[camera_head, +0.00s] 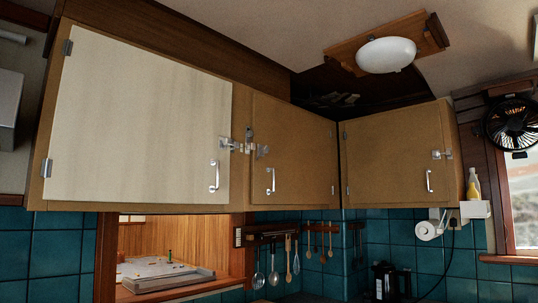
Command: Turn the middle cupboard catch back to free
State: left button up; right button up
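The middle cupboard (295,150) is a small brown door in the corner of the wall row, with a silver handle (270,180) near its left edge. A silver metal catch (262,151) sits at its upper left edge. Beside it, more metal catch parts (248,138) sit on the frame between the doors. The parts are small and close together, so I cannot tell exactly how the catch is turned. Neither of my grippers is in view.
The large cream left door (140,120) has its own catch (229,144) close by. The right cupboard (392,155) has a catch (441,154) at its right edge. Utensils (273,272) hang below the cupboards. The space before the doors looks clear.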

aim_at(265, 149)
jog(key=i+l+u, duration=0.85)
jog(key=l, duration=0.1)
